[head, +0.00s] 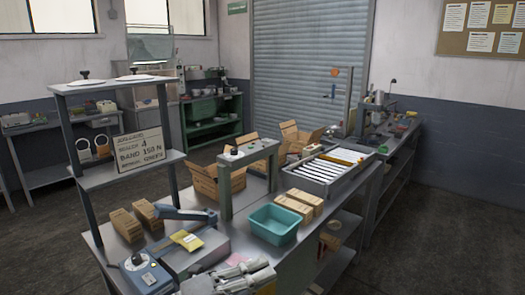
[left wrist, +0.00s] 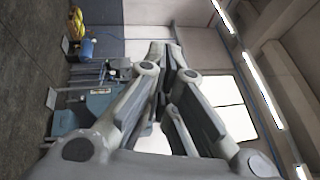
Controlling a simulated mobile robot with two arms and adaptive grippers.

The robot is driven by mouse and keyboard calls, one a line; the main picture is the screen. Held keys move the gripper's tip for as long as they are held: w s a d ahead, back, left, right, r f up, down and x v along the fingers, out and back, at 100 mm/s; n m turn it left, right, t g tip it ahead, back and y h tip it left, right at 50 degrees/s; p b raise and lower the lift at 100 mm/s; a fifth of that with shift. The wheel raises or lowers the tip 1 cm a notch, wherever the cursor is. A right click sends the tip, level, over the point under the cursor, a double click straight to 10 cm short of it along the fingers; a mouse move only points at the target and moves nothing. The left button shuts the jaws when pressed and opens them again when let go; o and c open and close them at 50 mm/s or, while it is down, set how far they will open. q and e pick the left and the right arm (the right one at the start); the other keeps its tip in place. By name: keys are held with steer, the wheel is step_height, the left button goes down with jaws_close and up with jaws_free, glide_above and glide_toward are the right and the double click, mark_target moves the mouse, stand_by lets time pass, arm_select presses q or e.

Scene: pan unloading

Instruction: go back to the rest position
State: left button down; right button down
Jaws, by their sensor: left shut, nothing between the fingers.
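My left gripper (head: 258,270) shows at the bottom middle of the head view, in front of the near end of the metal workbench (head: 286,260). Its fingers are closed together with nothing between them. In the left wrist view the fingers of my left gripper (left wrist: 166,58) meet near the middle, pointing toward a wall and bright windows. A blue-grey sealer (head: 145,275) with a raised-looking arm stands left of the gripper. A yellow packet (head: 187,240) lies on it. My right gripper is in neither view.
A teal bin (head: 274,224), small cartons (head: 305,200) and a grey tray with white bars (head: 330,170) stand on the bench to the right. A shelf frame with a sign (head: 140,150) rises at the left. Open floor (head: 440,220) lies right of the bench.

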arm_select(q)
steer(key=w+a+n+t+y, duration=0.4)
steer(key=a+n+t+y, duration=0.65)
steer(key=n, duration=0.65)
steer(key=s+a+f+n+g+y, duration=0.25)
steer(key=a+f+n+y, duration=0.2)
steer(key=f, duration=0.35)
steer(key=s+a+f+n+g+y, duration=0.2)
steer(key=s+a+f+n+y, duration=0.15)
steer(key=f+n, duration=0.3)
steer(key=s+a+f+n+g, duration=0.1)
steer(key=s+f+g, duration=0.6)
steer(key=s, duration=0.4)
steer(key=s+f+n+g, duration=0.2)
steer(key=s+f+g, duration=0.2)
steer(key=s+f, duration=0.6)
step_height(320, 180, down, 26)
steer(key=s+g+b, duration=0.1)
steer(key=s, duration=0.2)
steer(key=s+a+f+g+b, duration=0.1)
steer(key=s+a+f, duration=0.2)
steer(key=s+f, duration=1.2)
steer(key=shift+s+a+f+m+g, duration=0.2)
steer(key=shift+s+f+m+g, duration=0.15)
steer(key=shift+f, duration=0.3)
